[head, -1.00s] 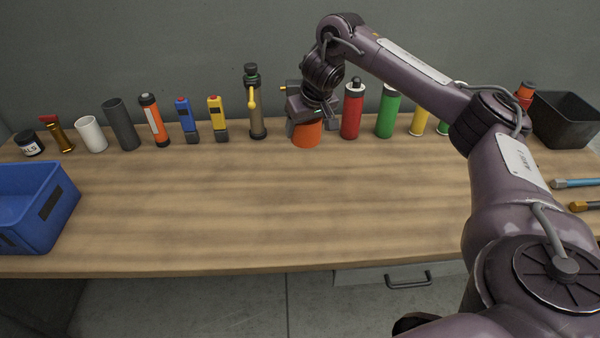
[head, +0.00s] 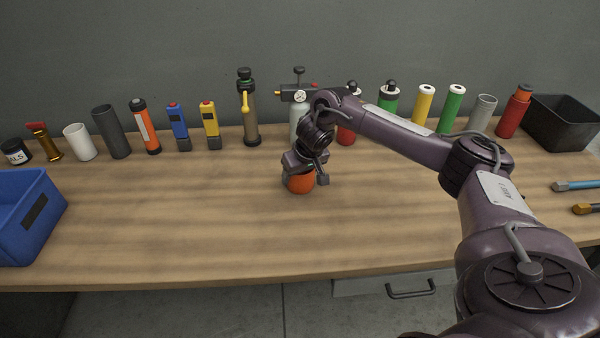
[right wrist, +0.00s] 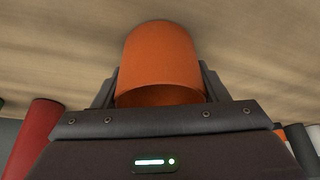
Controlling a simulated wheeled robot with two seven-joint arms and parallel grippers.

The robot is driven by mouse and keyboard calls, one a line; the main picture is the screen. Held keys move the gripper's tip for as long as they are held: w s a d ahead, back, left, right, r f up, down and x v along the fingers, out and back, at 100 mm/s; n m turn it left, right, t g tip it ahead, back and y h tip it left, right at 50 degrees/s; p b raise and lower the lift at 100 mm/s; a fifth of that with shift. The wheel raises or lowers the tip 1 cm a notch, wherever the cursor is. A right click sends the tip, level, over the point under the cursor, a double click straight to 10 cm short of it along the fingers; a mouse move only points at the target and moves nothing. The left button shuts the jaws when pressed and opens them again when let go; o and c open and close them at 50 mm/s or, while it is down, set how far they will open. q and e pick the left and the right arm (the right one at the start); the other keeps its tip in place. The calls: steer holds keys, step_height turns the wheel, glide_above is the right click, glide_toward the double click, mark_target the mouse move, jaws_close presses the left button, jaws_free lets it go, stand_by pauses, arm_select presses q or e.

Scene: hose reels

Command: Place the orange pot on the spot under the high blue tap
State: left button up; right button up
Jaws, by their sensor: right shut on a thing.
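The orange pot (head: 300,186) is an open orange cylinder, in the middle of the head view, in front of the row of items. My right gripper (head: 305,177) is shut on it from above. In the right wrist view the orange pot (right wrist: 162,62) sits between the two dark fingers (right wrist: 160,88), with the wooden table behind it. I cannot tell whether its base touches the table. No blue tap and no marked spot show in these frames. My left gripper is not in view.
A row of bottles, tubes and tools lines the back of the wooden table (head: 180,225), including a grey gauge bottle (head: 297,118) and a yellow-handled cylinder (head: 249,115). A blue crate (head: 25,225) stands left, a black bin (head: 565,125) right. The table's front middle is clear.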

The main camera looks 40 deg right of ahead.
steer(key=o, duration=1)
